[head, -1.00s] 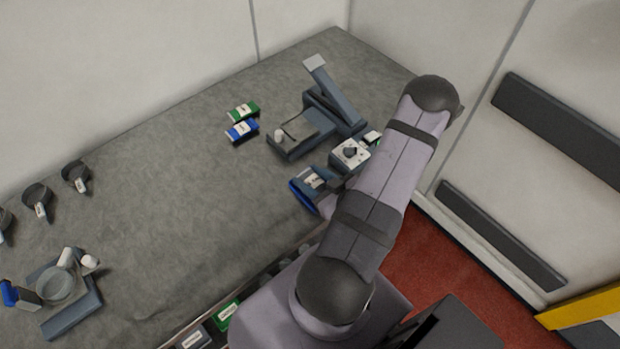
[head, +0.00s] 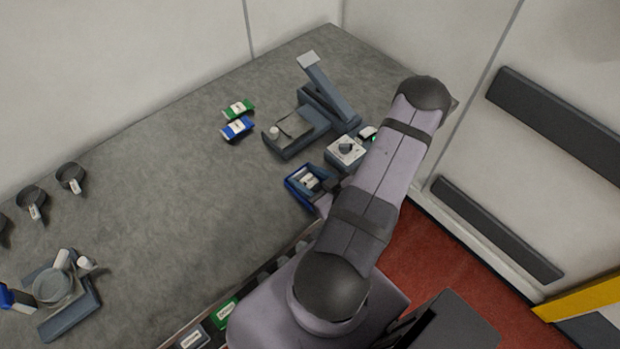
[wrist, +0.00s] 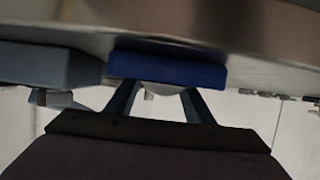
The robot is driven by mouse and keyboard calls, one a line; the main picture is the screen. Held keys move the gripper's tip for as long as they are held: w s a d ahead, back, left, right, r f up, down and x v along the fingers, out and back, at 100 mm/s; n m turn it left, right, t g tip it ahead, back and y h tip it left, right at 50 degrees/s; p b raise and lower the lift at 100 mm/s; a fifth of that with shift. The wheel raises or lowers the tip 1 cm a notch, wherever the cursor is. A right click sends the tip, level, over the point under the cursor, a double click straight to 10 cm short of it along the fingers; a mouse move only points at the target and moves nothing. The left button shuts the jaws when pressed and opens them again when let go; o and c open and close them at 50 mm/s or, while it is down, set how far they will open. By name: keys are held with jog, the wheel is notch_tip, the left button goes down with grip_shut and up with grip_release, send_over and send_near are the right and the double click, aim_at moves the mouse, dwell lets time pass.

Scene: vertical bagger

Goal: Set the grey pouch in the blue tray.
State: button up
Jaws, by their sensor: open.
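The blue tray (head: 297,196) stands on the grey bench, left of my forearm in the head view. The grey pouch (head: 309,182), with a white label, appears to lie inside the tray. My arm hides the tray's right side. In the wrist view my gripper (wrist: 160,97) is open, its two fingers apart, with the blue tray's wall (wrist: 165,67) just beyond the fingertips. In the head view the gripper is largely hidden by my arm.
A white box with a dark knob (head: 346,150) stands just behind the tray. Beyond it is a grey machine with a slanted arm (head: 328,92). A blue pack (head: 237,128) and a green pack (head: 238,109) lie further left. The bench's middle is clear.

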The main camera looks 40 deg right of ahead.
jog(key=shift+a, duration=0.15)
jog(key=shift+r+p, duration=0.2)
jog(key=shift+p, duration=0.1)
jog(key=shift+s+b, duration=0.3)
jog(key=shift+s, duration=0.05)
jog(key=b+v, duration=0.2)
jog(key=v, duration=0.9)
jog(key=shift+r, duration=0.2)
